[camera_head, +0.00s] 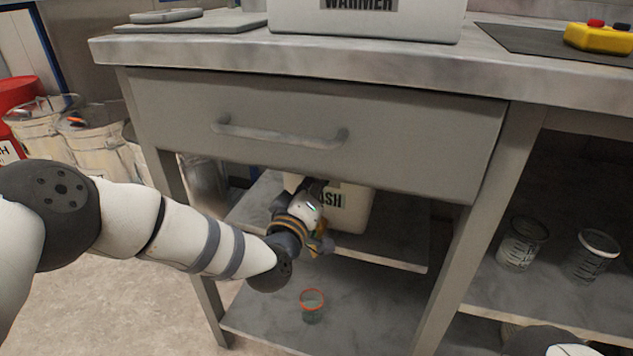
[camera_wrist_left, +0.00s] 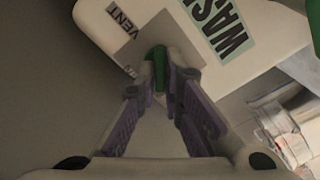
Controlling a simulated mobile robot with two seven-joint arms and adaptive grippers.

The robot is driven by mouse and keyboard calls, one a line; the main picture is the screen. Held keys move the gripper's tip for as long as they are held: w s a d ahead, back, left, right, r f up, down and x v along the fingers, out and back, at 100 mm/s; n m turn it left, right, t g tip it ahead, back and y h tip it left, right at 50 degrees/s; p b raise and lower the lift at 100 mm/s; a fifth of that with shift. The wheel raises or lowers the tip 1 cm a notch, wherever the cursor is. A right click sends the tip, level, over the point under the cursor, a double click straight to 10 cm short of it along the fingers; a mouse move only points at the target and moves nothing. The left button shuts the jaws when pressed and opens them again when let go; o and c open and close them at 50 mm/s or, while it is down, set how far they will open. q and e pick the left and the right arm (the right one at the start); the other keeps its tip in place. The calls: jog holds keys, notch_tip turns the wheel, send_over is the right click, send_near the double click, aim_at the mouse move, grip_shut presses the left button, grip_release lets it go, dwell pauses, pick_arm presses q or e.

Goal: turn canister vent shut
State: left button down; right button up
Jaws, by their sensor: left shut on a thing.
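A cream-white canister (camera_head: 352,210) with a WASH label stands on the shelf under the drawer, partly hidden by my left arm. In the left wrist view the canister (camera_wrist_left: 268,62) shows its WASH label and a grey patch marked VENT. A small green vent piece (camera_wrist_left: 159,56) sits at that patch. My left gripper (camera_wrist_left: 160,76) is shut on the green vent piece, its two fingers close together. In the head view my left gripper (camera_head: 314,188) reaches in below the drawer at the canister; its fingertips are hard to make out. My right gripper is not in view.
The closed drawer (camera_head: 400,135) with its handle (camera_head: 280,135) hangs just above my left wrist. An orange-rimmed cup (camera_head: 312,305) stands on the lower shelf. Two clear containers stand on the right shelf (camera_head: 540,290). A yellow control box (camera_head: 600,40) is on the countertop.

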pick_arm(q)
jog(key=n, duration=0.4)
jog(key=shift+f+b, duration=0.25)
jog(key=shift+b, duration=0.15)
jog(key=shift+d+n+b, duration=0.1)
jog(key=shift+n+b, duration=0.3)
jog(key=shift+n, duration=1.7)
jog(key=c, duration=1.7)
grip_release()
jog(key=shift+s+r, duration=0.1)
jog(key=v, duration=1.2)
jog(key=shift+r, duration=0.1)
